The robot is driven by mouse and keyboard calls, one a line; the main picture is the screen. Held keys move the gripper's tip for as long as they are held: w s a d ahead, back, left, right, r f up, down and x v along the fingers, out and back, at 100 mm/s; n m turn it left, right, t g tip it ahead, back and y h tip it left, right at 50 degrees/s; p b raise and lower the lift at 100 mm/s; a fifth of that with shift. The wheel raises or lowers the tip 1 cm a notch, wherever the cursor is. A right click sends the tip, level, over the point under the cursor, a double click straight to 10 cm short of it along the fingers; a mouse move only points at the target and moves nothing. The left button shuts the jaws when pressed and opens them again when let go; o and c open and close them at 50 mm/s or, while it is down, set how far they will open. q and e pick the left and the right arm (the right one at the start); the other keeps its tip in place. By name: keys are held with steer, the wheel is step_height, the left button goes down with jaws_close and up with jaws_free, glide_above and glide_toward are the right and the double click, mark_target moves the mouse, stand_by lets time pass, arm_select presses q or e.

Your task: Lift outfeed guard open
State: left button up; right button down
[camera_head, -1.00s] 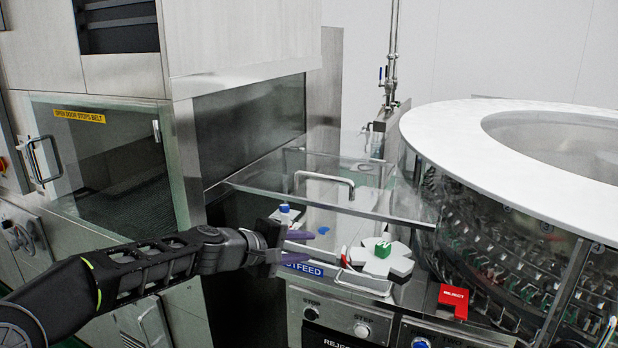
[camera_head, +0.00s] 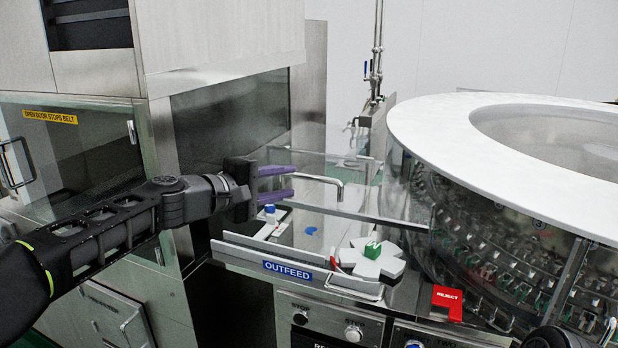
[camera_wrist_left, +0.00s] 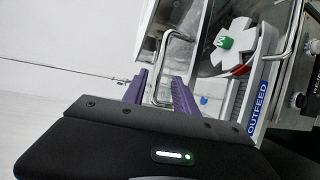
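The outfeed guard (camera_head: 345,211) is a clear panel over the outfeed deck, with a bent metal bar handle (camera_head: 325,180) on it. My left gripper (camera_head: 292,182) is open at the left end of this handle, its purple fingers pointing right. In the left wrist view the handle (camera_wrist_left: 160,85) runs between the two purple fingers (camera_wrist_left: 158,92); I cannot tell whether they touch it. The blue OUTFEED label (camera_head: 288,270) is on the deck's front edge. My right gripper does not show.
A white star wheel (camera_head: 369,262) with a green block and a blue-capped vial (camera_head: 270,216) sit at the outfeed. A red REJECT block (camera_head: 447,302) stands to the right. The large white-rimmed rotary drum (camera_head: 430,115) fills the right side; a steel cabinet (camera_head: 225,60) stands left.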

mark_target(307, 178)
arm_select(q)
steer(key=p+x, duration=0.2)
steer(key=x, duration=0.4)
steer(key=shift+w+d+p, duration=0.2)
steer(key=shift+p, duration=0.15)
steer(key=shift+w+d+f, duration=0.15)
steer(key=shift+w+d, duration=0.2)
steer(key=shift+w, duration=0.05)
jaws_close()
stand_by(0.8)
